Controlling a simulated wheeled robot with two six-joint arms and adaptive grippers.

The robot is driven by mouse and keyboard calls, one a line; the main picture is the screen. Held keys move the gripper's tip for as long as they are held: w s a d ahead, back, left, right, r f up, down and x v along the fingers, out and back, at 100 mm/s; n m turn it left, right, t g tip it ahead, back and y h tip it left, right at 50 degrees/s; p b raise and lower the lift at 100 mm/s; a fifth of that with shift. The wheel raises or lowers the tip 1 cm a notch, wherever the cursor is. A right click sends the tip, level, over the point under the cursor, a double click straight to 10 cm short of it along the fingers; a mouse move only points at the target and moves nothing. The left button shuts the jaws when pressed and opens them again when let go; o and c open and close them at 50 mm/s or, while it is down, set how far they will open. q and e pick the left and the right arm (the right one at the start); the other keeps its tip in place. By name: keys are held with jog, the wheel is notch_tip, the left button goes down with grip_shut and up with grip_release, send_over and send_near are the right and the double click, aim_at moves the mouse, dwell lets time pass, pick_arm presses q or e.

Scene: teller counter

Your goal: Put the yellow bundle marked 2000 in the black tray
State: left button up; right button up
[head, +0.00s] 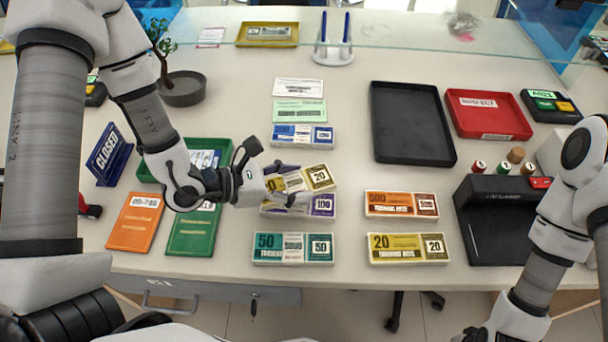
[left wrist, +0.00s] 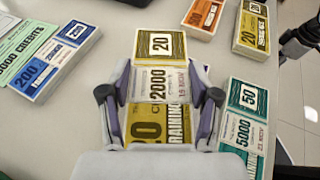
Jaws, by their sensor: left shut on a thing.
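My left gripper (head: 288,190) is shut on a yellow bundle (head: 318,178) printed 20. In the left wrist view this bundle (left wrist: 158,84) has a white band reading 2000, held between the fingers of my left gripper (left wrist: 160,105). In the head view it overlaps a purple 100 bundle (head: 322,205); the gap between them cannot be judged. The black tray (head: 412,125) lies to the right and farther back, and is empty.
Another yellow 20 bundle (head: 408,248) lies in front, beside an orange 500 bundle (head: 401,204) and a teal 50 bundle (head: 293,248). A blue bundle (head: 302,135) lies behind. A red tray (head: 488,114) adjoins the black tray's right.

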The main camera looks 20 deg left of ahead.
pick_arm(q)
jog(key=shift+w+a+r+p, duration=0.1)
jog(key=shift+w+a+p, duration=0.05)
jog(key=shift+w+p, duration=0.3)
jog(key=shift+w+a+r+p, duration=0.1)
jog(key=shift+w+a+p, duration=0.1)
jog(key=shift+w, duration=0.35)
jog(key=w, duration=0.2)
jog(key=w+a, duration=0.1)
jog(key=w+f+p, duration=0.1)
jog(key=w, duration=0.1)
jog(key=shift+w+a, duration=0.15)
jog(key=shift+w, duration=0.2)
jog(key=shift+w+a+f, duration=0.1)
jog(key=shift+w+f, duration=0.05)
jog(key=shift+w, duration=0.15)
notch_tip(320, 180, down, 3)
jog(key=shift+f, duration=0.2)
jog(key=o, duration=1.2)
jog(key=shift+f, duration=0.1)
pick_arm(e)
jog(key=shift+r, duration=0.3)
